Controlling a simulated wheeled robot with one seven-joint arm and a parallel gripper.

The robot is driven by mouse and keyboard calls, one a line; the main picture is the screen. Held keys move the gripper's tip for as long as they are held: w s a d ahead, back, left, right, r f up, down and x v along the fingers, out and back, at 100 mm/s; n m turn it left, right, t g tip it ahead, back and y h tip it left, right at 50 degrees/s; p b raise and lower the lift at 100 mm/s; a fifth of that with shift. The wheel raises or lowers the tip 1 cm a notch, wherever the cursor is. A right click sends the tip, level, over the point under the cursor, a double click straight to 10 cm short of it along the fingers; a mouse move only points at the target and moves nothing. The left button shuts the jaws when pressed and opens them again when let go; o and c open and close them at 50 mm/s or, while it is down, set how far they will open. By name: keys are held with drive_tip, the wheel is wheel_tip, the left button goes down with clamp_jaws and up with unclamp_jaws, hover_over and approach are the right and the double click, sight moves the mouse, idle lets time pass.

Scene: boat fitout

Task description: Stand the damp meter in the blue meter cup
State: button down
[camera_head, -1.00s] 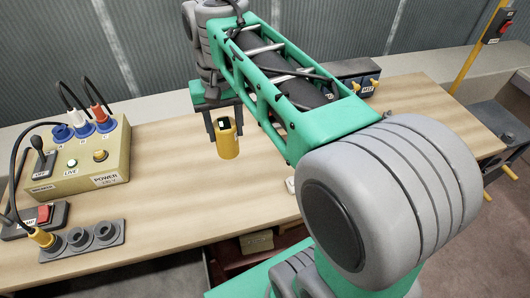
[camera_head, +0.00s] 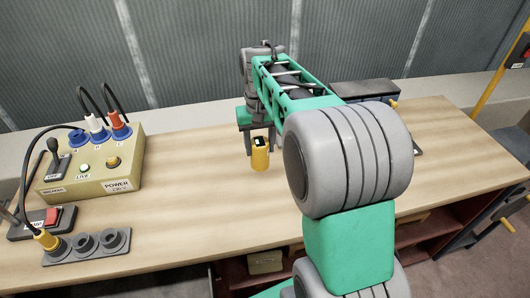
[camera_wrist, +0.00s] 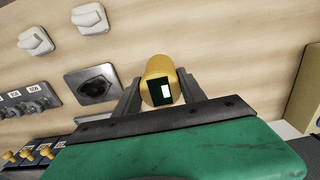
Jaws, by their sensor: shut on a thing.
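The damp meter is a yellow cylinder with a dark screen on its end. It hangs roughly upright over the bench in the head view (camera_head: 260,160). My gripper (camera_head: 259,145) is shut on it from both sides. In the wrist view the meter (camera_wrist: 159,72) sits between the two dark fingers of my gripper (camera_wrist: 158,90), its screen towards the camera. I cannot tell how high it is above the bench. I cannot make out the blue meter cup in either view; my arm covers part of the bench to the right.
A beige power box (camera_head: 95,175) with plugged cables stands at left, with a grey socket strip (camera_head: 86,243) in front. A grey unit (camera_head: 366,90) stands behind my arm. The wrist view shows white switches (camera_wrist: 36,40) and a grey plate (camera_wrist: 91,84).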

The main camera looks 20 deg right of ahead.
drive_tip(key=shift+w+d+f+p, duration=0.1)
drive_tip(key=shift+w+d+f, duration=0.3)
drive_tip(key=shift+f, duration=0.85)
drive_tip(key=shift+w+d+f+p, duration=0.15)
drive_tip(key=shift+w+d+f, duration=0.25)
drive_tip(key=shift+f, duration=0.8)
drive_tip(key=shift+w+d+f+p, duration=0.1)
drive_tip(key=shift+w+d+f, duration=0.3)
drive_tip(key=shift+f, duration=0.85)
drive_tip(key=c, duration=0.7)
unclamp_jaws()
drive_tip(key=shift+o, duration=0.2)
drive_tip(key=shift+r, duration=0.1)
